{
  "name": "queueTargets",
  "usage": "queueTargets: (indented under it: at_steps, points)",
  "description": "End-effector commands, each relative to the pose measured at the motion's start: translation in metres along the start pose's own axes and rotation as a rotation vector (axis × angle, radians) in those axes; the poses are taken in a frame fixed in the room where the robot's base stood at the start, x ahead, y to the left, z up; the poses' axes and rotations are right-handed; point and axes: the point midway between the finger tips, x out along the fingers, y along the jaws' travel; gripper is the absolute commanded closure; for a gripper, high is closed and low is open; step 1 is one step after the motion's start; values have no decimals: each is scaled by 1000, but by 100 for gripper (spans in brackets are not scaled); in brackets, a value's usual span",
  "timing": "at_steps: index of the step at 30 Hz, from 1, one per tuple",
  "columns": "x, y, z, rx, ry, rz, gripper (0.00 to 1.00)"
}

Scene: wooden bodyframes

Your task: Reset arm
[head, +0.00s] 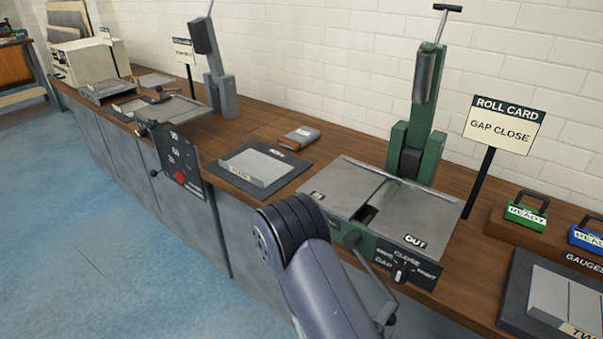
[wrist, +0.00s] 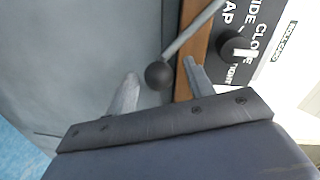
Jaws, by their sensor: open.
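My gripper (wrist: 159,70) is open in the wrist view, with one finger on each side of the picture's middle. A dark ball knob (wrist: 158,76) on a grey rod (wrist: 193,32) shows between the fingertips. I cannot tell whether the knob lies between the fingers or beyond them, and no contact is visible. My arm (head: 315,265) reaches in from the bottom of the head view, in front of the green roll machine (head: 368,238). The machine's crank rod (head: 375,272) slants down to the right beside my arm.
A gap dial (head: 400,272) sits on the machine's front; it also shows in the wrist view (wrist: 235,47). The wooden bench (head: 240,183) carries a sheet on a dark mat (head: 258,168), a grey press (head: 218,90) and gauges (head: 527,212). The blue floor (head: 85,235) at left is clear.

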Motion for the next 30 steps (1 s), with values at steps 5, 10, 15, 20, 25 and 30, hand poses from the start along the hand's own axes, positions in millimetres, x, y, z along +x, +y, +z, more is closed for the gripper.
queueTargets:
  at_steps: [5,10,15,20,25,30]
  points:
    - [16,0,-2,1,5,0,50]
    - [17,15,20,108,-14,-5,50]
    - [18,23,39,218,-25,-6,50]
    - [19,29,58,322,-37,-7,50]
    - [19,34,79,438,-50,-8,50]
    - [20,35,102,557,-63,-10,50]
